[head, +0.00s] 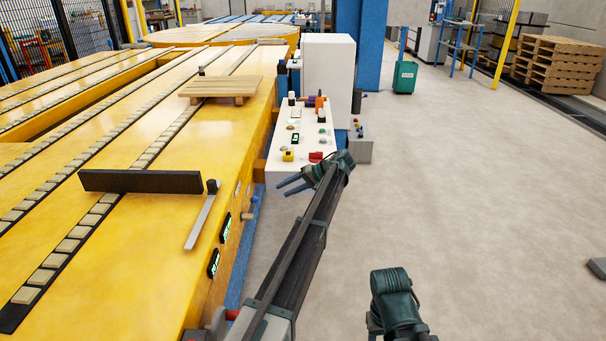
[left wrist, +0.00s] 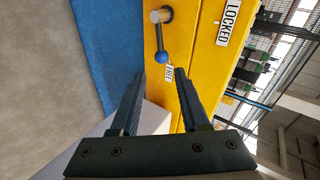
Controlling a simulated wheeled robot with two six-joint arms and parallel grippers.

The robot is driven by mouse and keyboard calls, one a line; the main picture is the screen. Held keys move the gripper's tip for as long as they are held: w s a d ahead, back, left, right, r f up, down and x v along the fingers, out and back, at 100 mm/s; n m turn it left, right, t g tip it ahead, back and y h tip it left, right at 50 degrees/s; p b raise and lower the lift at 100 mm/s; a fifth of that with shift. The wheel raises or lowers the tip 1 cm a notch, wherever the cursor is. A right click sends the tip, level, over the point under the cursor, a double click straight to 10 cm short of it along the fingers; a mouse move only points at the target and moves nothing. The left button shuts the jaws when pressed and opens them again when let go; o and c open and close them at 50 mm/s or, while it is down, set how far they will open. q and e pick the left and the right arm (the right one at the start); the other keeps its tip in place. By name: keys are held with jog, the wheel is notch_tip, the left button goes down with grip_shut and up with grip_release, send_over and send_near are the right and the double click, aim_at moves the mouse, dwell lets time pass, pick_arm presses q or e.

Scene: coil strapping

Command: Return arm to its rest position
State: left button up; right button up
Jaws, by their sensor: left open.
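My left arm reaches forward beside the yellow conveyor (head: 205,140). Its gripper (head: 282,187) is open and empty, with its fingers pointing left toward the conveyor's side, short of the control desk. In the left wrist view the two open fingers (left wrist: 154,78) have nothing between them. Beyond them a lever with a blue ball knob (left wrist: 161,57) stands on the yellow side. The knob end is near the label FREE (left wrist: 169,73); the label LOCKED (left wrist: 230,22) is farther off. The fingers look apart from the lever. A part of my right arm shows at the lower right; its gripper is not visible.
A white control desk (head: 281,145) with buttons stands just beyond the left gripper, before a white cabinet (head: 328,75). A black bar (head: 140,181) and a pallet (head: 219,88) lie on the conveyor. The floor (head: 470,190) to the right is mostly clear.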

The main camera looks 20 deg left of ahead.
pick_arm(q)
jog(key=shift+s+r, duration=0.1)
jog(key=s+d+r+m+h+p, duration=0.2)
jog(key=s+d+r+p, duration=0.3)
jog(key=s, duration=0.8)
jog(key=s+d+r+m+t+h+p, duration=0.1)
jog(key=s+d+r+m+h+p, duration=0.2)
jog(key=s+d+p, duration=0.8)
jog(key=s+d+r+m+h+p, duration=0.2)
jog(key=s+d+r+h+p, duration=0.3)
jog(key=s, duration=1.2)
jog(key=d+r+p, duration=0.2)
jog(key=d+p, duration=0.2)
jog(key=shift+s+r+m+p, duration=0.25)
jog(key=shift+r+m+p, duration=0.05)
jog(key=shift+d, duration=0.1)
